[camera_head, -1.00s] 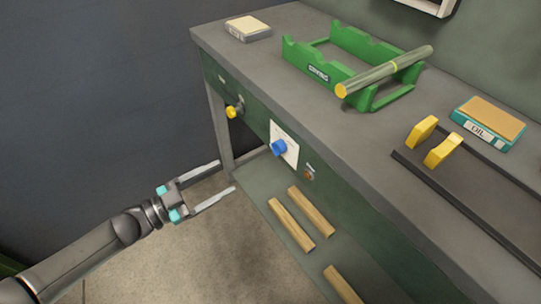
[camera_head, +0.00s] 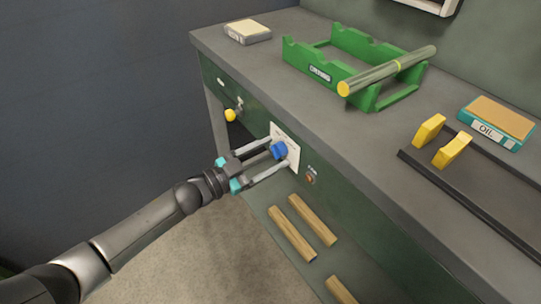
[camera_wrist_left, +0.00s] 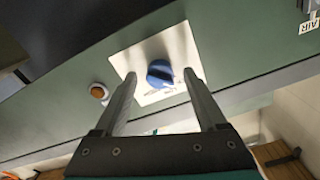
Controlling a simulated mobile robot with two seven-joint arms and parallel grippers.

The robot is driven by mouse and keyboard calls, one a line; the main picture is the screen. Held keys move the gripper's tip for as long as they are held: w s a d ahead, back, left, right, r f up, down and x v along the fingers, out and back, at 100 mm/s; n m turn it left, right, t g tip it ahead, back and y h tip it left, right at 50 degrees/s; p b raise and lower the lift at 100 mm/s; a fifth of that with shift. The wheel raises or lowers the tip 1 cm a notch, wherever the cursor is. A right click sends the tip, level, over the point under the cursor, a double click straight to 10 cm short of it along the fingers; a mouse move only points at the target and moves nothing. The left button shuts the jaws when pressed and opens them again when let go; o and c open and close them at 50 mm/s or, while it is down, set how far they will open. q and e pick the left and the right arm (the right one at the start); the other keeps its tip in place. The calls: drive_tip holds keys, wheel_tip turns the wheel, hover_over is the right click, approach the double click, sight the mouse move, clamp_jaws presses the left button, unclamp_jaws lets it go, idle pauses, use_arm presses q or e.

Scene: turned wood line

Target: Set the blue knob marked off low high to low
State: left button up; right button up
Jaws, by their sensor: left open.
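The blue knob (camera_head: 279,149) sits on a white plate (camera_head: 292,158) on the green front panel of the bench. In the left wrist view the blue knob (camera_wrist_left: 160,73) shows on its white plate (camera_wrist_left: 147,52), with small dark marks beside it that are too blurred to read. My left gripper (camera_head: 278,156) is open, with its fingers reaching to the plate on either side of the knob. In the left wrist view the fingers (camera_wrist_left: 162,80) stand apart with the knob between them, and gaps show on both sides. My right gripper is not in view.
A yellow knob (camera_head: 231,115) is left of the plate, and an orange button (camera_head: 310,178) is right of it. Wood strips (camera_head: 291,232) lie on the lower shelf. A green cradle (camera_head: 320,75) with a rod, and an oil box (camera_head: 495,128), stand on the bench top (camera_head: 400,195).

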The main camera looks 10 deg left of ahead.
use_arm(q)
drive_tip(key=shift+w+d, duration=0.1)
drive_tip(key=shift+w, duration=0.05)
clamp_jaws()
idle(0.6)
